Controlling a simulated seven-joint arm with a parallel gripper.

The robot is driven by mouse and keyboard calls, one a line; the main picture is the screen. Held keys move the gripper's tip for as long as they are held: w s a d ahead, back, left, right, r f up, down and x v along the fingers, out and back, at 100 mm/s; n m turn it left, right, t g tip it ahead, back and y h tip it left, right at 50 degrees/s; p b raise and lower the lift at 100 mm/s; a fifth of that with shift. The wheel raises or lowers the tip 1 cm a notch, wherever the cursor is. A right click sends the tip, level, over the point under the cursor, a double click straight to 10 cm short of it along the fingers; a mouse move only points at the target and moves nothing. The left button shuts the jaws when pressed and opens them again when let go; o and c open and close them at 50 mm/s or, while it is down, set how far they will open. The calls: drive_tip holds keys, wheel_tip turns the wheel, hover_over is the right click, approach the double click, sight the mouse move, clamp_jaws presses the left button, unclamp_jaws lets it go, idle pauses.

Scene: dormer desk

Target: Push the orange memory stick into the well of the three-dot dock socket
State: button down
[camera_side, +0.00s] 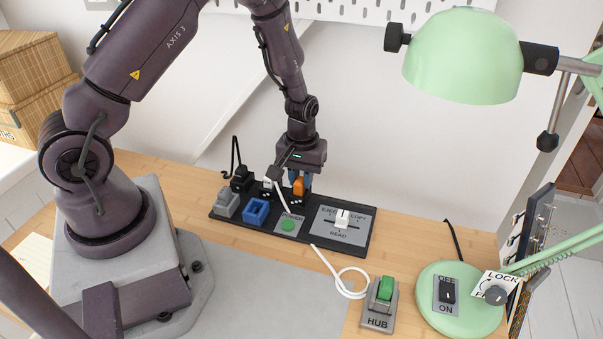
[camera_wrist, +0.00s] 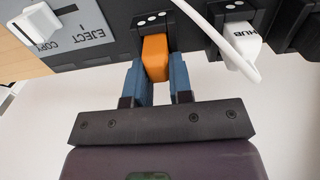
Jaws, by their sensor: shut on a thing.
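My gripper (camera_wrist: 157,80) has its blue fingers shut on the orange memory stick (camera_wrist: 155,57), one on each side. In the side view my gripper (camera_side: 300,178) points down at the back of the dark dock, and the orange stick (camera_side: 299,188) shows between the fingers. The three-dot dock socket (camera_wrist: 154,20) is a black block with white dots. The stick's far end meets this socket in line with it. The well is hidden behind the stick, so I cannot tell how deep the stick sits.
A white HUB plug (camera_wrist: 241,42) sits in the neighbouring socket, and its white cable (camera_wrist: 207,30) passes close to the stick. The dock panel (camera_side: 358,247) carries a READ/COPY/EJECT switch (camera_side: 341,218) and a green POWER button (camera_side: 288,225). A hub (camera_side: 380,305) and green lamp (camera_side: 463,60) stand right.

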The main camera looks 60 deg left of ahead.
drive_tip(key=c, duration=0.9)
unclamp_jaws()
drive_tip(key=shift+c, duration=0.2)
wheel_tip(320, 180, up, 13)
drive_tip(key=shift+f, duration=0.1)
drive_tip(key=s+d+r+m+t, duration=0.2)
drive_tip(key=s+d+r+m, duration=0.2)
drive_tip(key=s+r, duration=0.4)
drive_tip(key=s+d+r+m+t, duration=0.3)
drive_tip(key=s+r, duration=0.4)
drive_tip(key=r, duration=0.3)
drive_tip(key=shift+s+d+m+t, duration=0.35)
drive_tip(key=shift+d+m, duration=0.4)
drive_tip(key=shift+m, duration=0.25)
